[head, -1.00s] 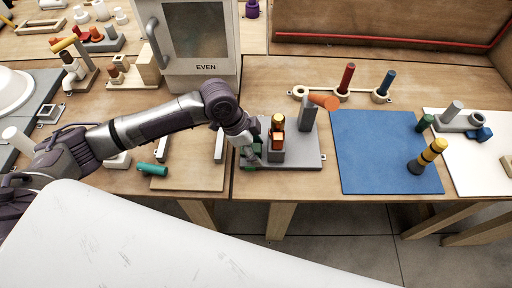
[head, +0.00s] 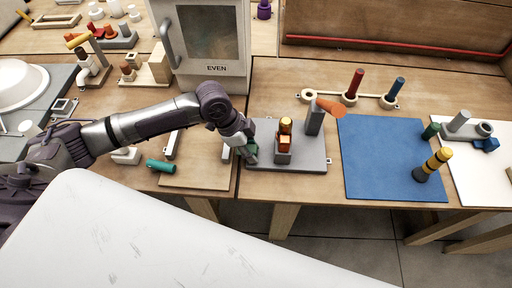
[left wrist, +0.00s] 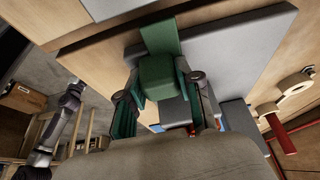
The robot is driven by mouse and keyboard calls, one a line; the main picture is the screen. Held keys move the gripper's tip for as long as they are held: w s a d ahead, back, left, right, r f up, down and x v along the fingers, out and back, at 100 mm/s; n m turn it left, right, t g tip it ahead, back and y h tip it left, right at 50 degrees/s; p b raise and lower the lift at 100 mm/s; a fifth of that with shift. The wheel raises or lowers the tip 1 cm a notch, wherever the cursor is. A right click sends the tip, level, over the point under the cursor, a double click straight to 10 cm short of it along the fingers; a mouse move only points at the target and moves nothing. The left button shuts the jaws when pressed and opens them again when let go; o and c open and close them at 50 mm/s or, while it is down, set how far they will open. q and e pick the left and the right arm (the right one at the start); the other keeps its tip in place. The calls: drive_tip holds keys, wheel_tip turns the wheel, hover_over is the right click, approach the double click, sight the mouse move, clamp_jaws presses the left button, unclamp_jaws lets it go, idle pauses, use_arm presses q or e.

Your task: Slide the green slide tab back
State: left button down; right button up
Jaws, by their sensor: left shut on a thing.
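The green slide tab (left wrist: 157,76) shows in the left wrist view between the two fingers of my left gripper (left wrist: 158,90), which is shut on it. In the head view my left gripper (head: 249,156) is at the left edge of a grey base plate (head: 305,160); a little green of the tab (head: 251,149) shows there, mostly hidden by the gripper. The tab is left of a grey block with an orange piece (head: 284,141) on the plate.
A grey post (head: 314,118) with an orange handle (head: 329,107) stands on the same plate. A teal cylinder (head: 160,166) lies to the left. A blue mat (head: 385,160) with a black-and-yellow cylinder (head: 433,164) is to the right. An EVEN cabinet (head: 222,79) stands behind.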

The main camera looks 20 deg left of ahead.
use_arm(q)
drive_tip(key=c, duration=1.1)
unclamp_jaws()
drive_tip(key=shift+a, duration=0.15)
drive_tip(key=o, duration=0.3)
drive_tip(key=shift+o, duration=0.2)
drive_tip(key=shift+a+r, duration=0.1)
drive_tip(key=shift+r, duration=0.2)
drive_tip(key=v, duration=1.1)
drive_tip(key=shift+r, duration=0.2)
drive_tip(key=shift+s+a, duration=0.1)
drive_tip(key=shift+s, duration=0.05)
